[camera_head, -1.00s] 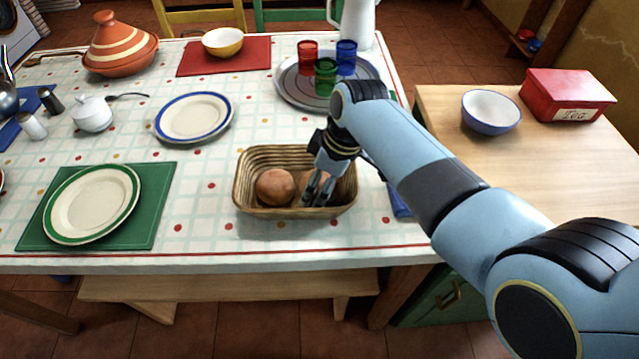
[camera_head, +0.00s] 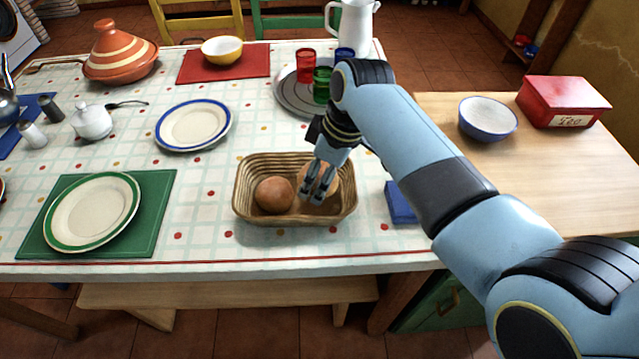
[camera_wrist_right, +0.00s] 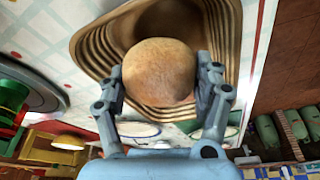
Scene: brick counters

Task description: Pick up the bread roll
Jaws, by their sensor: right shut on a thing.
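A round brown bread roll (camera_head: 318,178) is between the fingers of my right gripper (camera_head: 318,190), at the right end of the basket. In the right wrist view the roll (camera_wrist_right: 160,71) fills the space between both fingers (camera_wrist_right: 163,90), which touch its sides. The roll appears raised near the height of the basket's rim; how far it is off the bottom is hard to tell. A second roll (camera_head: 274,195) lies in the left part of the woven basket (camera_head: 246,180). My left gripper is not seen.
A green-rimmed plate (camera_head: 92,212) on a green mat lies left of the basket. A blue-rimmed plate (camera_head: 194,122) lies behind it. A grey tray (camera_head: 290,95) with glasses is at the back. A folded blue cloth (camera_head: 400,203) lies just right of the basket.

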